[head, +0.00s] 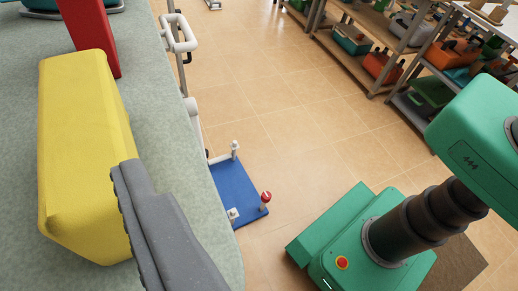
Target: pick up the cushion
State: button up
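The cushion (80,150) is a yellow, long block with rounded edges and a fabric-like surface. It sits on a grey-green surface (160,120) at the left of the head view. One grey finger of my gripper (150,210) shows at the bottom, its tip overlapping the cushion's lower right side in the picture. I cannot tell whether it touches the cushion. The other finger is not visible, so the gap between the fingers cannot be seen.
A red upright piece (90,38) stands just beyond the cushion. A white tubular frame (180,45) runs along the surface's right edge. Below lies a blue board (238,190) with a red knob (266,197). Shelves (375,45) with bins stand upper right; the tiled floor (290,100) between is clear.

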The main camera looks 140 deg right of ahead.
notch_tip(320, 180, down, 3)
jog(key=s+g, duration=0.2)
send_near(75, 126)
jog(key=d, duration=0.1)
jog(key=s+d, duration=0.1)
jog(key=d+f, duration=0.1)
jog(key=shift+s+b, duration=0.35)
jog(key=shift+t, duration=0.3)
jog(key=shift+w+b+x, duration=0.15)
jog(key=shift+b+x, duration=0.1)
jog(key=shift+x, duration=1.3)
jog(key=shift+w+b+x, duration=0.2)
jog(key=shift+x, duration=1.3)
jog(key=shift+f, duration=0.1)
jog(key=c, duration=1.4)
